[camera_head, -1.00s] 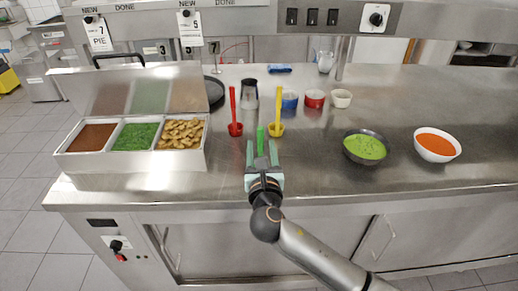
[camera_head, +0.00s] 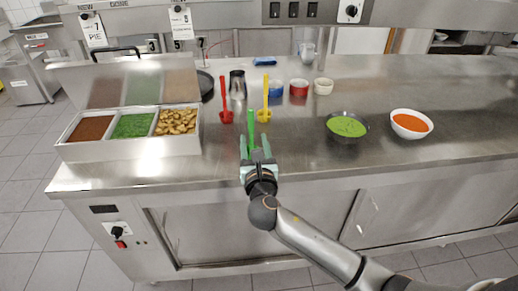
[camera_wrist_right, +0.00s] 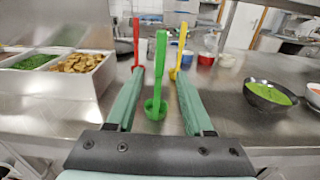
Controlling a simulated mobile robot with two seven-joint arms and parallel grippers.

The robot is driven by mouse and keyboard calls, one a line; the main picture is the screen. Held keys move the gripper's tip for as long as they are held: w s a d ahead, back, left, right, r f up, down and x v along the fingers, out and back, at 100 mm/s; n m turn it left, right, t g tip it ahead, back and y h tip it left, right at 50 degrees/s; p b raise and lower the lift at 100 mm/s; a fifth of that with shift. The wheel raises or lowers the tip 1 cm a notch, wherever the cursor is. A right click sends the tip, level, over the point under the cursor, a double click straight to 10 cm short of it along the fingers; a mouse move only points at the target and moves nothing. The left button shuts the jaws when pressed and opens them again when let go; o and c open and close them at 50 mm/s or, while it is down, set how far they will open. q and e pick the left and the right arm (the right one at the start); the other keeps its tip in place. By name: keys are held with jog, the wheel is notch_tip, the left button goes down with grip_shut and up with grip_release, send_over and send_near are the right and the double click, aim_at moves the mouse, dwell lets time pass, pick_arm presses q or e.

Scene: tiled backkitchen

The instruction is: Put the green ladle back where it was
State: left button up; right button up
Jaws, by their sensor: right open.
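The green ladle (camera_head: 250,118) stands upright at the counter's front, to the front of the red ladle (camera_head: 225,104) and yellow ladle (camera_head: 265,103). My right gripper (camera_head: 254,143) is open, with one finger on each side of the green ladle. In the right wrist view the green ladle (camera_wrist_right: 160,70) stands between the spread fingers, its handle up and its cup low, with gaps on both sides. The head view hides its cup behind the gripper. My left gripper is not in view.
A tray of sauce, peas and nuts (camera_head: 130,150) stands at the left. A dark bowl of green soup (camera_head: 333,135) and a white bowl of orange soup (camera_head: 411,134) stand right. The front right counter is clear.

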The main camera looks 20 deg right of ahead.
jog(key=s+a+f+m+g+y, duration=0.25)
jog(key=s+f+m, duration=0.35)
jog(key=f, duration=0.3)
jog(key=s+a+f+m+g+y, duration=0.1)
jog(key=s+f+m+g+y, duration=0.15)
jog(key=s+f+m, duration=0.55)
jog(key=s+f+m+g+y, duration=0.2)
jog(key=s+f+m, duration=0.9)
jog(key=s+m, duration=0.4)
jog(key=shift+s+f+m+g, duration=0.2)
jog(key=shift+m+g, duration=0.2)
jog(key=shift+m, duration=0.5)
jog(key=shift+d, duration=0.1)
